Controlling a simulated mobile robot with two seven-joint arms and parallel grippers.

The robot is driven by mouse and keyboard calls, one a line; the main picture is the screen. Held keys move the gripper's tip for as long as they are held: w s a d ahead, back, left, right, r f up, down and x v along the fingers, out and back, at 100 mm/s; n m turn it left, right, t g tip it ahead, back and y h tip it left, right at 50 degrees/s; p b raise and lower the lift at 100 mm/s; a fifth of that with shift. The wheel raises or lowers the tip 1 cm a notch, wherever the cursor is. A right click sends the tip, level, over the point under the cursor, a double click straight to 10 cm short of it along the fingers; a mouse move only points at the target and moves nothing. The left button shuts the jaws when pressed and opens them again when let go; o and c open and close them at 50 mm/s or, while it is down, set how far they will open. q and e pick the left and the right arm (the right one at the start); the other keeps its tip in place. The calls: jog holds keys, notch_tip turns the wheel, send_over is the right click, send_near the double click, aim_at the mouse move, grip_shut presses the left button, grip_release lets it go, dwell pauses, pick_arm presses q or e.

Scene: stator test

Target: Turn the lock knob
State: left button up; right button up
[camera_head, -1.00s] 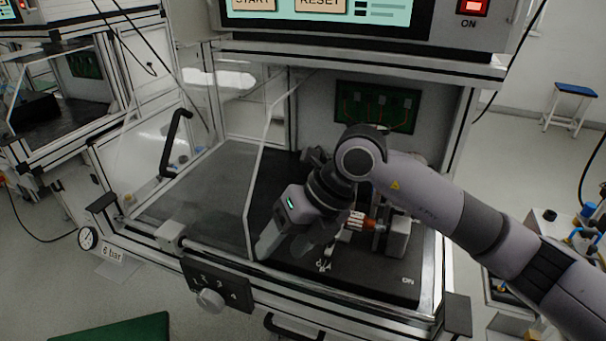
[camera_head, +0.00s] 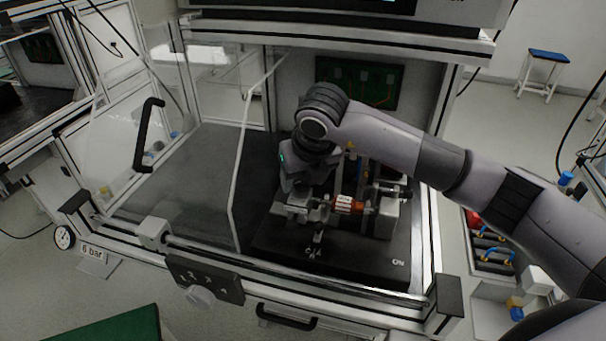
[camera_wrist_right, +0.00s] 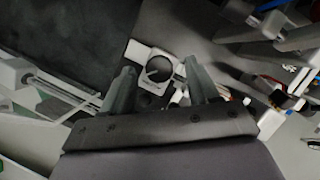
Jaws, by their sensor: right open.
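My right gripper (camera_head: 303,203) is over the left side of the black fixture plate (camera_head: 270,237) inside the test cell, left of the orange-and-white part (camera_head: 348,204). In the right wrist view its two fingers (camera_wrist_right: 160,72) are apart. Between and beyond them lies a round dark knob-like disc (camera_wrist_right: 158,69) with a pale line across it, set in a light grey mount. I cannot tell whether the fingers touch it. A small lever-like piece (camera_head: 318,239) stands by white markings at the plate's front. My left gripper is not in view.
A clear door panel with a black handle (camera_head: 148,135) stands at the left. A selector knob (camera_head: 200,296) sits on the front panel (camera_head: 222,284). A grey block (camera_head: 385,217) stands right of the orange part. The dark floor left of the plate (camera_head: 185,185) is clear.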

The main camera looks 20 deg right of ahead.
jog(key=shift+c, duration=0.2)
jog(key=c, duration=1)
